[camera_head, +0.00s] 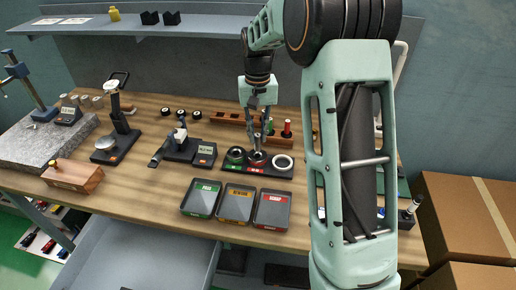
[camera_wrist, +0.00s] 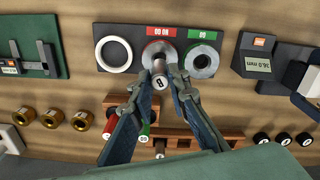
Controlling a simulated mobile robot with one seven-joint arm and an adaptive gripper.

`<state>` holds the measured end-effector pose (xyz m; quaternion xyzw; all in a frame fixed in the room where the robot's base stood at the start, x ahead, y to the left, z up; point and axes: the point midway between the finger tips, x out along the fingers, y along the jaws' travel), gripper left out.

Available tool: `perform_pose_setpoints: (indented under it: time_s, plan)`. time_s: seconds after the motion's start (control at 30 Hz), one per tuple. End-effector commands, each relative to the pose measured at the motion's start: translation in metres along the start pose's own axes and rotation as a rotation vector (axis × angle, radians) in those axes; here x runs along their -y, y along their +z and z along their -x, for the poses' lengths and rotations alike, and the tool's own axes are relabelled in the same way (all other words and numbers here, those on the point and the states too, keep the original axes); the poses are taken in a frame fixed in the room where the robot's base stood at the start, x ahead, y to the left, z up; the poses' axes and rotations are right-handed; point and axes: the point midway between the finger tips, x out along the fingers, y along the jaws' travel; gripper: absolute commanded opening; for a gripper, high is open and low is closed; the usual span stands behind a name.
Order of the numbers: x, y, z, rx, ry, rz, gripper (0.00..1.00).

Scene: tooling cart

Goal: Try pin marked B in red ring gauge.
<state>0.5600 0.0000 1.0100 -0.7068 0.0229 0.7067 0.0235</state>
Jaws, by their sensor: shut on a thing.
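The pin marked B (camera_wrist: 158,82) is a grey metal pin with a B on its end face. My gripper (camera_wrist: 157,88) is shut on it, one finger on each side. The red ring gauge (camera_wrist: 162,47) is the middle ring on a dark board, beside a red label. In the head view, my gripper (camera_head: 257,138) points down over this ring (camera_head: 257,158), with the pin (camera_head: 257,148) under the fingers. In the wrist view the pin's far end overlaps the ring's near part. I cannot tell whether it is inside the bore.
A green-labelled ring (camera_head: 235,155) and a white ring (camera_head: 283,162) flank the middle one. A wooden rack (camera_head: 223,119) with red and green pins stands behind. Green (camera_head: 202,198), yellow (camera_head: 236,204) and red (camera_head: 272,210) trays are in front.

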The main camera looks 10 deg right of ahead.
Motion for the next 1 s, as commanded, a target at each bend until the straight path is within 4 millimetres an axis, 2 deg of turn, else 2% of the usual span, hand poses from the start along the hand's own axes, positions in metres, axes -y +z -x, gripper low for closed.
perform_pose_setpoints:
  time_s: [0.27,0.8,1.0]
  plan:
    - [0.000,0.000,0.009,-0.001,0.000,0.000,0.00]
    - [0.000,-0.001,0.051,-0.001,0.000,0.000,0.00]
    - [0.000,0.000,0.052,-0.001,0.000,0.000,0.00]
